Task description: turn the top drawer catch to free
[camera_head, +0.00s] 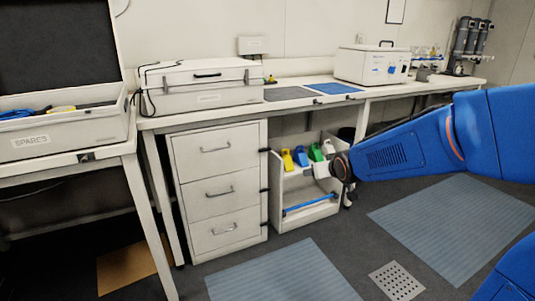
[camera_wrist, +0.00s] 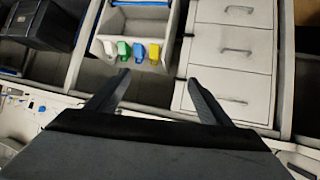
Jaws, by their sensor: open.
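The white drawer unit (camera_head: 192,170) stands under the bench in the head view, with its drawers shut. The top drawer (camera_head: 195,160) has a bar handle (camera_head: 215,149). A small dark catch (camera_head: 265,150) sits at its right edge; its turn position is too small to tell. In the head view my arm is at right and the fingers cannot be made out.
A white open cart (camera_head: 308,220) with yellow, blue, green and white holders stands right of the drawers. The bench top (camera_head: 230,112) overhangs the unit and bears a white case (camera_head: 200,98). A spares box (camera_head: 60,135) is at left.

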